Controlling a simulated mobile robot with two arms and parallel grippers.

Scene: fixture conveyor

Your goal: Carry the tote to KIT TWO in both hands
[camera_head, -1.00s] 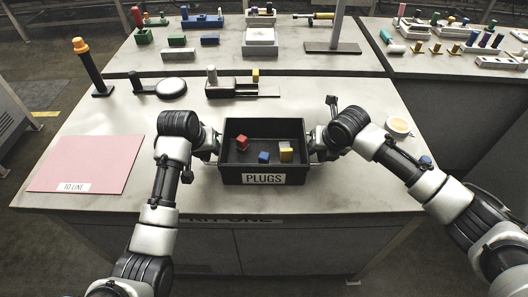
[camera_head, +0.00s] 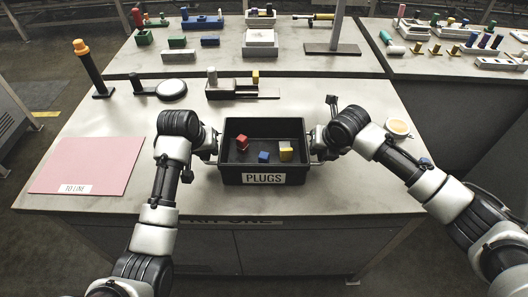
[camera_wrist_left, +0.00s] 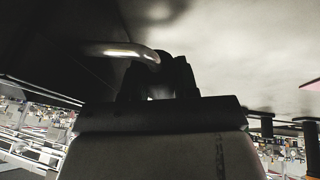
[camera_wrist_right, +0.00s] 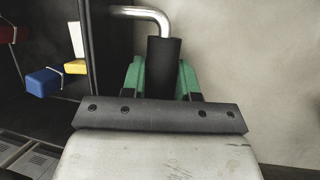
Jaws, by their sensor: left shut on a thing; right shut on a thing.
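The black tote (camera_head: 236,171), labelled PLUGS, is at the middle of the near bench, level, with a red block (camera_head: 243,143), a blue block (camera_head: 263,157) and a yellow-and-white block (camera_head: 286,152) inside. My left gripper (camera_head: 211,153) is shut on its left handle, a bent metal bar (camera_wrist_left: 115,48) in the left wrist view. My right gripper (camera_head: 317,152) is shut on the right handle (camera_wrist_right: 150,13). I cannot tell whether the tote touches the bench. No KIT TWO label is readable; a partly hidden label on the bench front seems to read KIT ONE (camera_head: 237,220).
A pink mat (camera_head: 95,160) marked TO LINE lies left. A small dish (camera_head: 398,127) is right. Another bench stands beyond.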

